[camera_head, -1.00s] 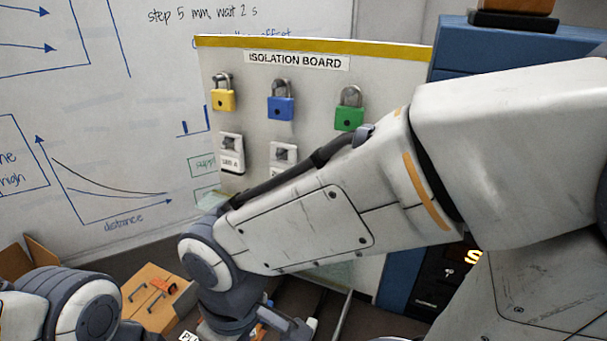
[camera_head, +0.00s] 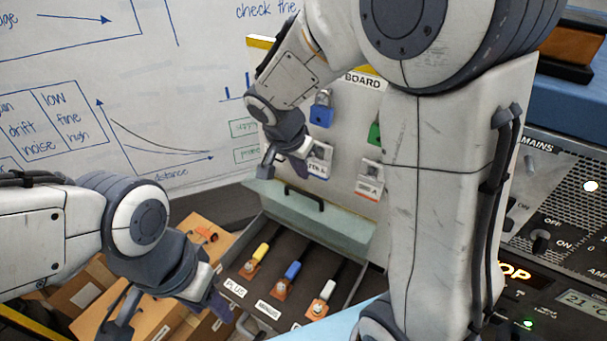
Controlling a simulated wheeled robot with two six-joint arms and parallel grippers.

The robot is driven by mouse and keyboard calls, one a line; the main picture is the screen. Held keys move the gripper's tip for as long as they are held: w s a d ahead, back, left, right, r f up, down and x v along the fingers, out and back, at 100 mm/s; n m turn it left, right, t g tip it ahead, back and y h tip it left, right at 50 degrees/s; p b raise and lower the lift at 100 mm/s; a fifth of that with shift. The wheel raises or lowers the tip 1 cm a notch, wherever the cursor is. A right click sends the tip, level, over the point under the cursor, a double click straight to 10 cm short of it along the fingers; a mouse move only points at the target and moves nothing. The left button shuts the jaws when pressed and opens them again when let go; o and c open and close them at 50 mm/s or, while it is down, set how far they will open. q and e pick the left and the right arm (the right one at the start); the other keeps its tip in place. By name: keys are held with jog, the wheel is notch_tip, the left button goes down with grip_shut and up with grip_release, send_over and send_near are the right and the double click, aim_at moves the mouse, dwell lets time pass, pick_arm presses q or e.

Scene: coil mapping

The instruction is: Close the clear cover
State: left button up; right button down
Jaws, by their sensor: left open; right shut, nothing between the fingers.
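The clear cover (camera_head: 331,226) is a pale teal see-through panel with a black handle (camera_head: 305,197). It stands tilted up at the back of a dark open case (camera_head: 262,292), which holds yellow, blue and white levers in slots. My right gripper (camera_head: 268,172) is shut and empty, pointing down just above the cover's upper left edge, apart from the handle as far as I can tell. My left gripper (camera_head: 165,316) is open and empty at lower left, in front of the case's left side.
The isolation board (camera_head: 345,170) with padlocks and tags stands behind the cover. A blue-topped control panel (camera_head: 560,210) with switches and a display is at right. A wooden box (camera_head: 190,225) and cardboard boxes (camera_head: 80,295) lie at left.

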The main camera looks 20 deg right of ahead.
send_over(305, 201)
notch_tip(305, 201, down, 5)
jog(key=shift+r+p, duration=0.1)
jog(key=shift+p, duration=0.2)
pick_arm(q)
jog(key=shift+r, duration=0.5)
jog(key=shift+f, duration=0.1)
